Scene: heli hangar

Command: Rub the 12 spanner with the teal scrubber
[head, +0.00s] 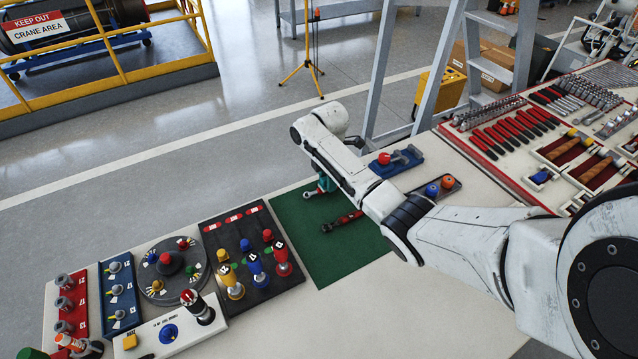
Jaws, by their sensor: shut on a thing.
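A teal scrubber (325,184) shows in small part on the green mat's far side, beside my white arm link. My gripper (321,175) is mostly hidden behind that link; it is shut on the scrubber. A silver spanner end (309,194) shows on the green mat (300,235) just left of the scrubber. The rest of this spanner is hidden and its number cannot be read. I cannot tell whether the scrubber touches it. A second, red-handled tool (342,221) lies on the mat nearer to me, partly covered by my arm.
A black board with coloured knobs (246,262), a grey round dial panel (171,266) and switch panels stand left of the mat. Tool racks (510,135) fill the far right. The mat's near part is clear.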

